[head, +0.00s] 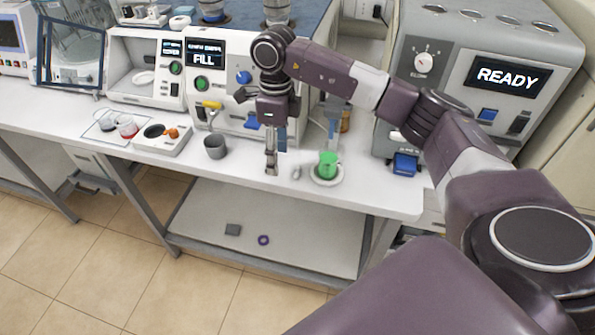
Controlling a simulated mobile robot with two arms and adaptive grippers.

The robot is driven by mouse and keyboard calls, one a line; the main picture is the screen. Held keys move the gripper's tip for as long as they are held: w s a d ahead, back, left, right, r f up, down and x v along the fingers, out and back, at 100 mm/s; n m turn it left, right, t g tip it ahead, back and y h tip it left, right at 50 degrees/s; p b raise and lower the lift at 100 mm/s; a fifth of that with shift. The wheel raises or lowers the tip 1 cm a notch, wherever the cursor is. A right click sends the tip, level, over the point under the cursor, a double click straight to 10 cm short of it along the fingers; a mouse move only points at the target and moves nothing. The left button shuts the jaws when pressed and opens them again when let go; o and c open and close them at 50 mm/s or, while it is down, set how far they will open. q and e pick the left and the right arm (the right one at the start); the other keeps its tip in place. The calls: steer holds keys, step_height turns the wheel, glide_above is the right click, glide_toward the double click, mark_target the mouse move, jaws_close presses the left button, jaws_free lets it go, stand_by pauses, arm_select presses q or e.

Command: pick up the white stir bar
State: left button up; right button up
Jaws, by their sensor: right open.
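A small pale, elongated piece (296,172) lies on the white bench near its front edge; it looks like the white stir bar, but it is too small to be sure. My right gripper (271,168) points down just left of it, over the front edge of the bench. It is open, with nothing visible between its fingers, and apart from the pale piece in the picture. My left gripper is not in view.
A green cup (327,164) stands on a white saucer (327,181) to the right. A grey cup (215,147) and a white tray (163,141) with a dark dish and an orange item are to the left. Machines line the back; a blue block (404,166) is at right.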

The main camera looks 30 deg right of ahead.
steer(key=r+h, duration=0.2)
glide_above(297, 170)
steer(key=shift+w+f, duration=0.25)
steer(key=shift+w, duration=0.1)
steer(key=shift+s+d+f+m, duration=0.1)
steer(key=shift+d+f+m, duration=0.1)
steer(key=shift+f+m, duration=0.1)
steer(key=f+p, duration=0.1)
steer(key=f, duration=0.1)
steer(key=f+p, duration=0.1)
steer(key=f, duration=0.1)
steer(key=f+p, duration=0.1)
steer(key=f, duration=0.1)
steer(key=shift+s+a+f, duration=0.1)
steer(key=shift+s+a, duration=0.05)
steer(key=shift+a, duration=0.1)
steer(key=shift+f, duration=0.4)
steer(key=shift+c, duration=0.3)
steer(key=c, duration=0.8)
